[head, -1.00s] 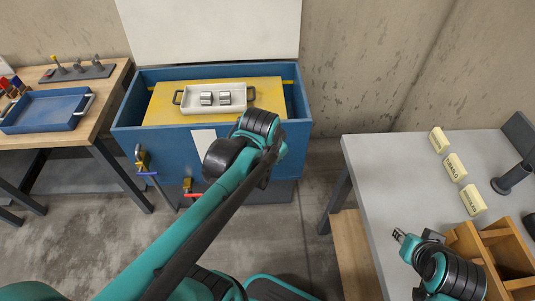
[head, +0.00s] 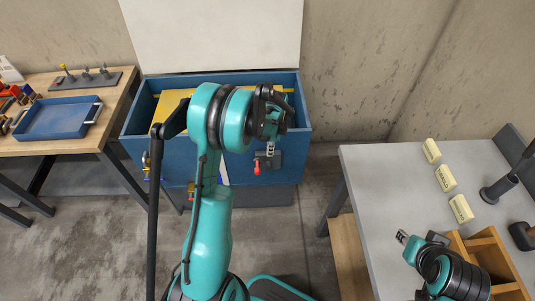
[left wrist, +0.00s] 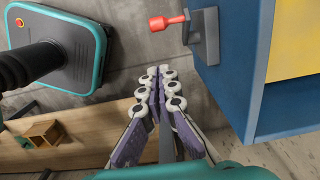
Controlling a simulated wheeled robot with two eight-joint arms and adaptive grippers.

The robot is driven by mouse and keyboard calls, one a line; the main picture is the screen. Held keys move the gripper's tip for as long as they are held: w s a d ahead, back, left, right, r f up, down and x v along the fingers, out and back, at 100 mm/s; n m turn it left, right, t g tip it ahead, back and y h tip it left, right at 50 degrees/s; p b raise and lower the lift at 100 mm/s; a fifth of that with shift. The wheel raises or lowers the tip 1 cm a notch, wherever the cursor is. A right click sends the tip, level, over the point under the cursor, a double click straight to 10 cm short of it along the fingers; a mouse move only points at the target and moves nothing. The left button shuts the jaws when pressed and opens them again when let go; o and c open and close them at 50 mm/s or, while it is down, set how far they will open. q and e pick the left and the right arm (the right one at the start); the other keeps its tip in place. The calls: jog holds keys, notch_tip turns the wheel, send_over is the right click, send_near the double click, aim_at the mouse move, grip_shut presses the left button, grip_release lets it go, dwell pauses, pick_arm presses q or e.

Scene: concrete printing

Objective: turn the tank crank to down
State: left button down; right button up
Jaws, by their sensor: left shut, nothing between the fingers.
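The blue tank (head: 170,160) stands against the wall with its pale lid raised. Its crank has a red handle (head: 257,168) on a dark grey plate (head: 270,160) low on the tank's front right. In the left wrist view the red handle (left wrist: 166,22) points left from its grey mount (left wrist: 204,35). My left gripper (head: 270,148) is in front of the tank, just above the red handle in the head picture. In the left wrist view its fingers (left wrist: 160,75) are together and empty, apart from the crank. My right gripper (head: 402,237) is over the grey table; its jaw gap is unclear.
A wooden bench (head: 110,85) with a blue tray (head: 58,118) is at the left. A brass valve (head: 146,160) sits on the tank's left front. The grey table (head: 390,180) at the right holds yellow blocks (head: 445,178) and a wooden holder (head: 485,247).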

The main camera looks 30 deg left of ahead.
pick_arm(q)
notch_tip(320, 180, down, 11)
jog(key=s+a+b, duration=0.1)
jog(key=a+b, duration=0.2)
jog(key=b, duration=0.1)
jog(key=shift+s+r, duration=0.2)
jog(key=shift+s, duration=0.05)
